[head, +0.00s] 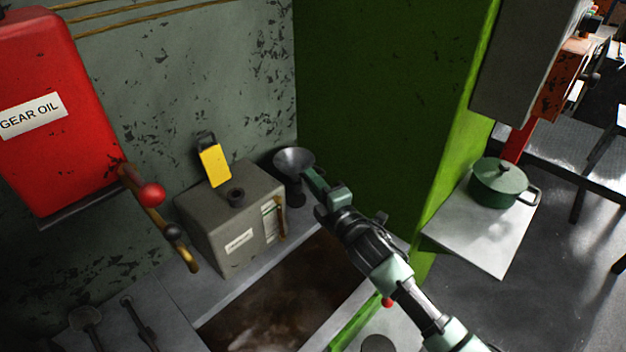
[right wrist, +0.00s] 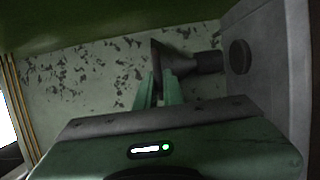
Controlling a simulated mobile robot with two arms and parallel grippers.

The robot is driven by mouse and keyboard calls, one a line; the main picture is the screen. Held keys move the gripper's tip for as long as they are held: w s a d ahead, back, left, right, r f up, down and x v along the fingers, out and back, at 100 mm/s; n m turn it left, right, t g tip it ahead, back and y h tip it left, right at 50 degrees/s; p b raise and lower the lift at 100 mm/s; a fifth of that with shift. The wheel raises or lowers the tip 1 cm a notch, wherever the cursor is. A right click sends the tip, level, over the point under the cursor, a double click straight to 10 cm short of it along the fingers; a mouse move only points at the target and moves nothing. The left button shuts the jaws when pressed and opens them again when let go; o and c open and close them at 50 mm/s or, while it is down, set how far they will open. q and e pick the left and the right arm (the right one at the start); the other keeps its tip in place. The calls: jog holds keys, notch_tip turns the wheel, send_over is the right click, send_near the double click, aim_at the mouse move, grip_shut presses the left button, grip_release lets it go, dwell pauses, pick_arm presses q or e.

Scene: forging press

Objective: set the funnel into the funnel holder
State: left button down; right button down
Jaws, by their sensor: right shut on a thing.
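The grey metal funnel (head: 293,159) is upright, its wide mouth up, at the back corner beyond the grey box. My right gripper (head: 311,178) is shut on its side, and the fingers also show against the cone (right wrist: 170,60) in the right wrist view. Directly below the cone is a dark cylinder (head: 293,190), also visible in the right wrist view (right wrist: 210,62), which looks like the funnel holder. A dark round disc (right wrist: 239,57) shows on the grey surface beneath. I cannot tell whether the spout is inside the holder. My left gripper is not in view.
The grey box (head: 222,232) with a dark filler neck (head: 236,197) and raised yellow lid (head: 214,165) stands left of the funnel. A green panel (head: 380,90) rises close on the right. A red gear oil tank (head: 60,130) hangs at left. A brown pit (head: 285,300) lies in front.

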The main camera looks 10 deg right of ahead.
jog(key=shift+f, duration=0.3)
jog(key=c, duration=1.5)
grip_release()
jog(key=shift+o, duration=0.2)
jog(key=b+v, duration=0.1)
jog(key=v, duration=0.6)
jog(key=shift+s+b, duration=0.4)
jog(key=shift+d, duration=0.1)
